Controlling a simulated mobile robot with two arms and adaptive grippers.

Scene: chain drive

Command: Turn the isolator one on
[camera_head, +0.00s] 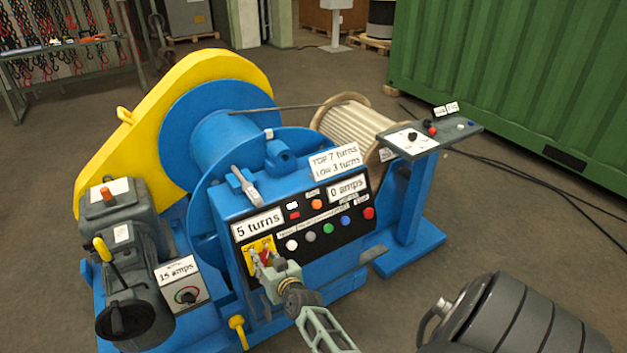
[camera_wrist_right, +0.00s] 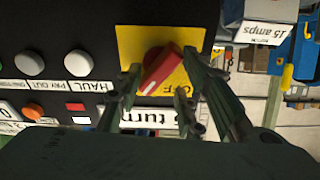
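The isolator is a red knob (camera_wrist_right: 162,70) with a white line, on a yellow plate marked OFF (camera_wrist_right: 132,42), in the wrist view. In the head view the yellow plate (camera_head: 248,260) is at the lower left of the black control panel, and the knob is partly hidden by my right gripper (camera_head: 266,264). In the wrist view my right gripper (camera_wrist_right: 158,92) is open, with its fingers on either side of the knob. I cannot tell whether they touch it. The knob's white line points down-left in that view. My left gripper is not in view.
White, grey, green and blue buttons (camera_head: 346,220) and a red one (camera_head: 368,213) sit right of the isolator. A motor (camera_head: 130,240) with a yellow lever (camera_head: 103,250) stands at left. A grey side console (camera_head: 460,135) stands at right.

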